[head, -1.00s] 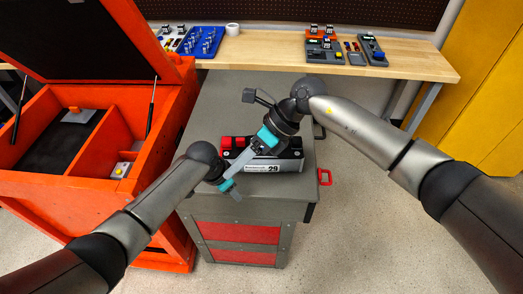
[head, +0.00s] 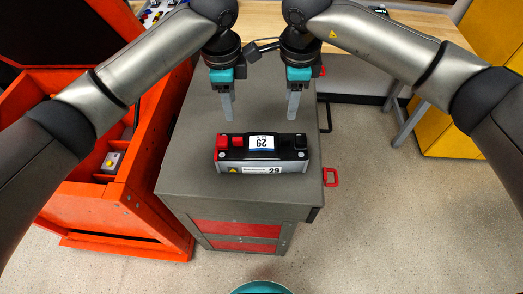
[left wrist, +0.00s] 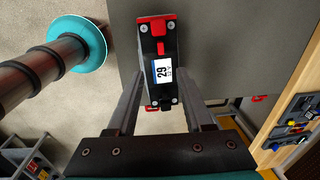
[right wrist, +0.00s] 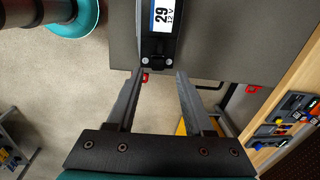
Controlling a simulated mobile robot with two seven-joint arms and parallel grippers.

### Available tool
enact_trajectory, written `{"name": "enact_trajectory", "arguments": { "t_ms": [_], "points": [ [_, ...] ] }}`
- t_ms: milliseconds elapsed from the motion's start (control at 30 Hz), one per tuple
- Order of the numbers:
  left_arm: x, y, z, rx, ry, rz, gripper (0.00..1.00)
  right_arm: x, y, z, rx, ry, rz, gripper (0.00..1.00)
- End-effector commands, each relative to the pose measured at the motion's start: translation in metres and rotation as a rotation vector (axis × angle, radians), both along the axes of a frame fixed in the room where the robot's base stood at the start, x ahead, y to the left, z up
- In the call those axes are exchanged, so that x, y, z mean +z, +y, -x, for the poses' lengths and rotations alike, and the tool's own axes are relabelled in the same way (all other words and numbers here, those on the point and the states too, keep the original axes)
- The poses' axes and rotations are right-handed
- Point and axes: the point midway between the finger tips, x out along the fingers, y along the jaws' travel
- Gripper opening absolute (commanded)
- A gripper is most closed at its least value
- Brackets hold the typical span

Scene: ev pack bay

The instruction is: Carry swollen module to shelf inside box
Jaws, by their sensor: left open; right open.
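The module (head: 262,153) lies on the grey top of a cart (head: 190,170), a black and silver block with a red end cap at its left and a label reading 29. It also shows in the left wrist view (left wrist: 160,62) and, in part, in the right wrist view (right wrist: 158,32). My left gripper (head: 228,112) is open and empty, pointing down above and behind the module's left end. My right gripper (head: 293,112) is open and empty, above and behind its right end. Neither touches the module. An open orange box (head: 130,215) stands left of the cart.
The orange box's lid is raised, and a small grey piece with a yellow button (head: 112,162) sits in a side compartment. A wooden workbench (head: 425,24) runs behind the cart. A yellow cabinet (head: 460,120) stands at right. The floor right of the cart is clear.

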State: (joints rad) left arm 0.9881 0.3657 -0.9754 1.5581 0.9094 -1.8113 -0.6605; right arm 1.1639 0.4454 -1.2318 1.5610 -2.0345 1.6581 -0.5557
Motion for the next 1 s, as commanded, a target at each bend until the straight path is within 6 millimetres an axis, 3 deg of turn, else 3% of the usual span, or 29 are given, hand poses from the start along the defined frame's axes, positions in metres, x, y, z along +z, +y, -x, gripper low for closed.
{"name": "enact_trajectory", "arguments": {
  "t_ms": [233, 800, 1000],
  "points": [
    [-0.025, 0.000, -0.001, 0.003, 0.005, -0.002, 0.51, -0.024, 0.000, -0.001, 0.000, 0.006, 0.000, 0.52],
    [-0.130, 0.000, -0.013, 0.004, 0.002, -0.001, 0.51, -0.130, 0.001, -0.012, -0.001, 0.005, -0.001, 0.52],
    [-0.147, 0.000, -0.015, 0.002, 0.001, 0.000, 0.51, -0.147, 0.001, -0.015, -0.001, 0.002, -0.002, 0.52]
  ]
}}
